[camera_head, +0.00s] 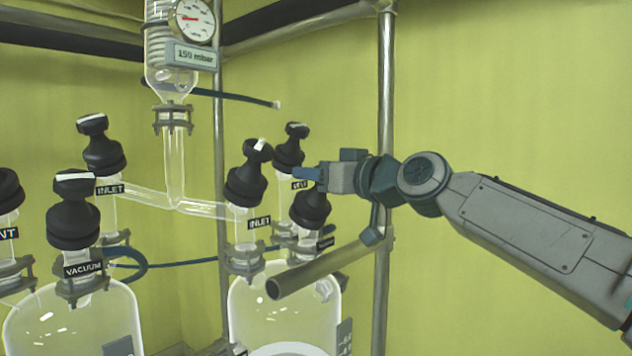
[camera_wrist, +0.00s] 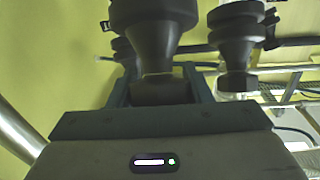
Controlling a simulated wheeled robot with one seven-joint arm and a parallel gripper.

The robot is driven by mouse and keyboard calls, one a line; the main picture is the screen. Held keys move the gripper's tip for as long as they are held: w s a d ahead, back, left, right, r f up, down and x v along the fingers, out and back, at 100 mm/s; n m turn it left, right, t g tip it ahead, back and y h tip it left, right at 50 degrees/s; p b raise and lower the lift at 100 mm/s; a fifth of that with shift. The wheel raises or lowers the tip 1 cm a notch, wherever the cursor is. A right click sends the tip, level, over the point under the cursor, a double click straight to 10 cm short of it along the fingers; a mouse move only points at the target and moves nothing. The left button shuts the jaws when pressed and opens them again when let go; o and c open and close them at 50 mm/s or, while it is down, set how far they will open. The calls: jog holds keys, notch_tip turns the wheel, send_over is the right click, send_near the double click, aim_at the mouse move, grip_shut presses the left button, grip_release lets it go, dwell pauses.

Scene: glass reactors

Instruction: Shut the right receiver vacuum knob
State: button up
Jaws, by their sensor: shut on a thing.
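The right receiver vacuum knob (camera_head: 311,207) is black and stands above a VACUUM label (camera_head: 325,242) on the right receiver (camera_head: 285,300). My gripper (camera_head: 306,173) comes in from the right at the top of this knob and is shut on its handle. The fingers hide the handle in the head view, so its angle cannot be told there. In the wrist view the knob (camera_wrist: 152,25) is large and dark, with its narrow end between the two fingers (camera_wrist: 160,85).
The right receiver's inlet knob (camera_head: 249,175) and vent knob (camera_head: 290,145) stand close on the left. The left receiver's vacuum knob (camera_head: 73,212) is farther left. A metal post (camera_head: 386,90) rises behind my wrist. A pressure gauge (camera_head: 195,20) hangs above.

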jog(key=shift+w+d+m+t+h+b, duration=0.15)
jog(key=shift+m+t+h+b, duration=0.2)
jog(key=shift+m+t+h, duration=0.85)
jog(key=shift+w+d+f+m+h+b, duration=0.15)
jog(key=shift+m+h+b, duration=0.2)
jog(key=shift+m+h, duration=0.55)
jog(key=shift+d+r+m+h+b, duration=0.1)
jog(key=shift+m+h+b, duration=0.4)
jog(key=shift+m, duration=0.6)
jog(key=shift+d+m+t+h+b, duration=0.1)
jog(key=shift+m+t+h+b, duration=0.4)
jog(key=shift+m+h, duration=1)
jog(key=o, duration=1)
jog(key=b+v, duration=0.2)
jog(key=v, duration=1.1)
jog(key=shift+s, duration=0.4)
